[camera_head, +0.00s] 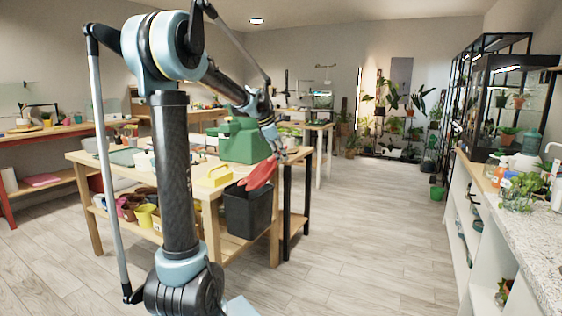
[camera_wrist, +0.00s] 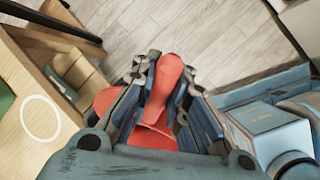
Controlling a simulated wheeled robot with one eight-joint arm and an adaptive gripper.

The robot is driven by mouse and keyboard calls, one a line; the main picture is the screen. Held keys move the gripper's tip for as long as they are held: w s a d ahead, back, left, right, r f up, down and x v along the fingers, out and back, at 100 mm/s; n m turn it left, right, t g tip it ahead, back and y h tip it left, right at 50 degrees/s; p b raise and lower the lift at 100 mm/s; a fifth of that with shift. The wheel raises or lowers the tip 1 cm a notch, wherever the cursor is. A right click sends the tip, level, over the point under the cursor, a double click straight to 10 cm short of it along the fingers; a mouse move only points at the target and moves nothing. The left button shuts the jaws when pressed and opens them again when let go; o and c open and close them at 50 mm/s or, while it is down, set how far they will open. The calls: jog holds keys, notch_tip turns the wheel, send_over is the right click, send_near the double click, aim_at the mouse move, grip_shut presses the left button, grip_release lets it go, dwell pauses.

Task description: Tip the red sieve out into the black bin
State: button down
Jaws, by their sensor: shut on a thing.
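The red sieve (camera_head: 261,174) hangs tilted below my gripper (camera_head: 276,149) in the head view, in front of the wooden table's right end. In the wrist view my gripper (camera_wrist: 166,78) is shut on the red sieve (camera_wrist: 165,72), with its handle between the fingers. More red shows behind and below the left finger. The inside of the sieve and anything in it are hidden. The black bin (camera_head: 248,212) stands at the table's right end in the head view. The sieve appears above the bin's right rim; I cannot tell how far apart they are. I cannot make out the bin in the wrist view.
A speckled counter (camera_head: 530,225) runs along the right. The plank floor between is clear.

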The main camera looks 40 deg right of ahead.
jog(key=shift+w+a+r+g+h, duration=0.3)
jog(key=shift+w+a+r+h, duration=0.1)
jog(key=shift+r, duration=0.2)
jog(key=w+a+r+n+g+h, duration=0.1)
jog(key=w+a+r+g+h, duration=0.2)
jog(key=w+a+g+h, duration=0.2)
jog(key=shift+w+a+r+g+h, duration=0.3)
jog(key=shift+w+a+h, duration=0.8)
jog(key=shift+w+a, duration=1.15)
jog(key=shift+s+a+f, duration=0.1)
jog(key=shift+s+a, duration=0.05)
dwell(0.8)
